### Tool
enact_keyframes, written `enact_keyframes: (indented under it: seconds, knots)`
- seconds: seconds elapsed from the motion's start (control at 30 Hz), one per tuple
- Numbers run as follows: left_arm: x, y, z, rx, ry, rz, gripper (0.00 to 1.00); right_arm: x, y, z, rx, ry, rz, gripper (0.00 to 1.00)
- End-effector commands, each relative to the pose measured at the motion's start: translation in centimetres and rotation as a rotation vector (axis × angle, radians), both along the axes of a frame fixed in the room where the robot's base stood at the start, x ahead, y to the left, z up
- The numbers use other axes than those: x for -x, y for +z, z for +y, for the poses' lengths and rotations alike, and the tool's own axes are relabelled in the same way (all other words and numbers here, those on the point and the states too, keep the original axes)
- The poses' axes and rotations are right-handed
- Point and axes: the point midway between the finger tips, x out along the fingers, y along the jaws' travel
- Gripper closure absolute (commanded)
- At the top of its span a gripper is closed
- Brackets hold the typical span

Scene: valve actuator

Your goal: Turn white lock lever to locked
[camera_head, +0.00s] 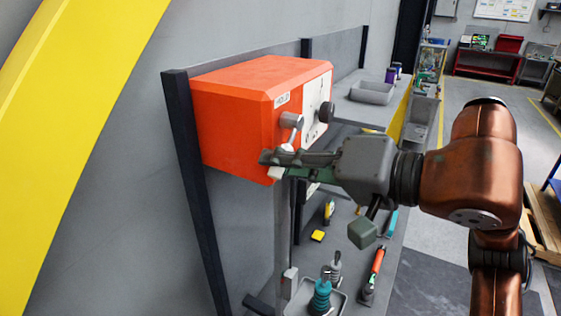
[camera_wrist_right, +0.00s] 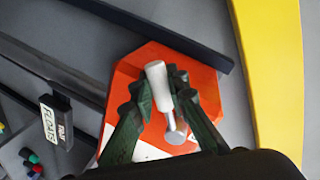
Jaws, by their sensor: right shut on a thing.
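The orange valve actuator box (camera_head: 235,108) is fixed to the grey wall post in the head view, and its orange face (camera_wrist_right: 150,58) fills the middle of the right wrist view. The white lock lever (camera_wrist_right: 158,85) lies between the fingers of my right gripper (camera_wrist_right: 162,100). In the head view my right gripper (camera_head: 275,165) is at the box's lower front edge, shut on the lever, which is mostly hidden there. A grey knob (camera_head: 291,120) sits just above the gripper, and a dark round knob (camera_head: 326,112) is on the white panel. My left gripper is not in view.
A bench below holds a tray (camera_head: 340,299) with a teal-handled tool (camera_head: 321,295) and several other tools. A grey bin (camera_head: 372,92) stands on the shelf behind. A dark post (camera_head: 196,185) runs down left of the box. A yellow band (camera_head: 75,110) crosses the left.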

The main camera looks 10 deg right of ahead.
Motion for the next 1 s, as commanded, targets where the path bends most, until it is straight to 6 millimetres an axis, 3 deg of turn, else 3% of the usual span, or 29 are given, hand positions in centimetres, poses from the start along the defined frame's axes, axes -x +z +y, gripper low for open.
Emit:
enact_keyframes:
  seconds: [0.67,0.7,0.93,1.0]
  knots:
    - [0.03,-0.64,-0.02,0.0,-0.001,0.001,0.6,-0.5,-0.68,-0.38,0.073,-0.001,-0.102,1.0]
    - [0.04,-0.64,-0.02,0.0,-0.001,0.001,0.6,-0.5,-0.68,-0.38,0.073,-0.001,-0.102,0.84]
    - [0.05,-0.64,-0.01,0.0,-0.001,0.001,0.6,-0.5,-0.68,-0.36,0.073,-0.001,-0.101,0.69]
    - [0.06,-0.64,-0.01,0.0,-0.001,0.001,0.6,-0.49,-0.69,-0.36,0.073,-0.001,-0.101,0.68]
